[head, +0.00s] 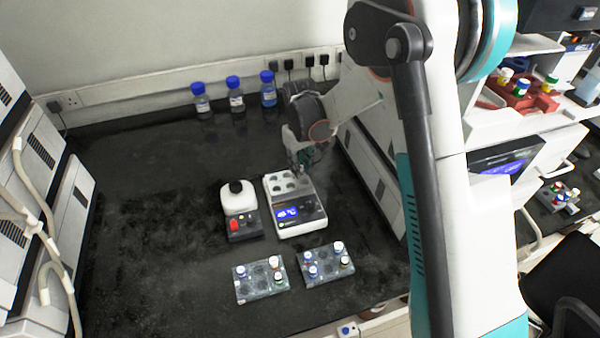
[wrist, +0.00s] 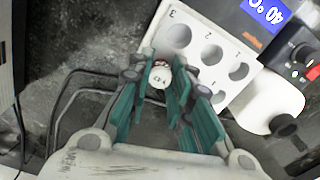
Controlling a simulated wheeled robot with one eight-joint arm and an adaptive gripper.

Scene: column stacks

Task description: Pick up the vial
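The vial (wrist: 160,77) has a round white cap with dark writing and a little red at its far edge. It shows in the wrist view between the teal fingers, at the left edge of the white numbered block (wrist: 198,33). My gripper (wrist: 161,82) has a finger on each side of the cap and appears shut on it. The vial's body is hidden below the cap, so I cannot tell whether it is still seated in the block. In the head view my gripper (head: 302,168) is over the far end of the heater block device (head: 304,228).
A white-topped mixer (head: 240,205) stands left of the block. Two clear racks (head: 250,294) (head: 318,277) with capped vials sit nearer. Blue-capped bottles (head: 236,98) stand at the back. A grey machine (head: 372,180) borders the right. The left bench is clear.

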